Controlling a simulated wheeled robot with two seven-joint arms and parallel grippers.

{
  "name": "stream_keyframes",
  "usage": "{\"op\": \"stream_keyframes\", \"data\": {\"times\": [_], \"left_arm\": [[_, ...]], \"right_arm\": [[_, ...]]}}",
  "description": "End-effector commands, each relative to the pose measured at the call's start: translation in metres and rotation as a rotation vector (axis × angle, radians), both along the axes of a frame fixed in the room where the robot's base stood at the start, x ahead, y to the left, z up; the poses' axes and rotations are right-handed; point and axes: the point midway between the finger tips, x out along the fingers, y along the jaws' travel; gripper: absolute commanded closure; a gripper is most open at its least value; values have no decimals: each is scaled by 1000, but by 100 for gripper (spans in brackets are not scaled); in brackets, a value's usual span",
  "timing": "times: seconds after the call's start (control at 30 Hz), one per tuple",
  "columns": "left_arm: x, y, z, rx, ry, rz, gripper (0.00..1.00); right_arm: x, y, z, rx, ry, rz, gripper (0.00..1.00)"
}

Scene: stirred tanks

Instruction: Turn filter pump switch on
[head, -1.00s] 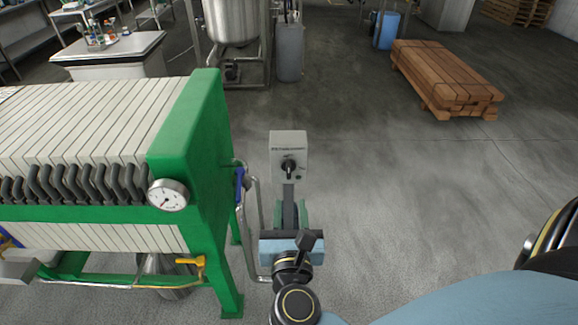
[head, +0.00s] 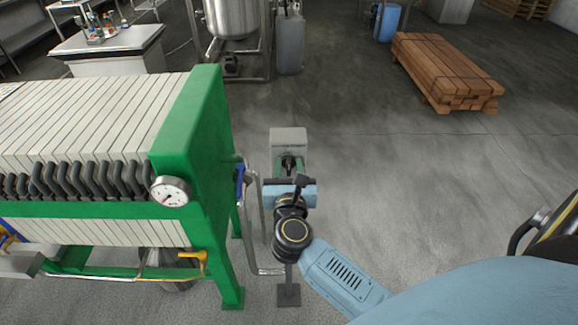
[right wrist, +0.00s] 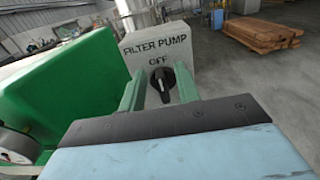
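The filter pump switch box (head: 289,136) is a grey box on a post beside the green filter press. In the right wrist view the box (right wrist: 172,45) reads "FILTER PUMP" with "OFF" below. My left gripper is not in view.
The green filter press (head: 190,125) with its gauge (head: 170,191) stands close on the left, with metal pipes between it and the post. A stack of wooden beams (head: 440,70) lies at the back right. The floor right of the post is clear.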

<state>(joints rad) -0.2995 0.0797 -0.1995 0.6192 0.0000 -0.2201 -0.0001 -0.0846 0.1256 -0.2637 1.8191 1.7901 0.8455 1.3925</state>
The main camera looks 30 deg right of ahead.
Motion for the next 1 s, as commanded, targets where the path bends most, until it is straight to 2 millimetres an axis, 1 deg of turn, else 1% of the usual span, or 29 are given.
{"op": "stream_keyframes", "data": {"times": [0.03, 0.27, 0.67, 0.87, 1.0], "left_arm": [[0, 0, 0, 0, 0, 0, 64], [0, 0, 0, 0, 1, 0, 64], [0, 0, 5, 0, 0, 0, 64], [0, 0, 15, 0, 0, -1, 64], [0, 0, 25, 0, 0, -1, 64]], "right_arm": [[0, 0, 0, 0, 0, 0, 70], [0, 0, 0, 0, 0, 0, 100], [0, 1, 1, -32, 22, -1, 100], [1, 3, 2, -124, 78, -1, 100], [2, 5, 2, -222, 139, -1, 100]]}}
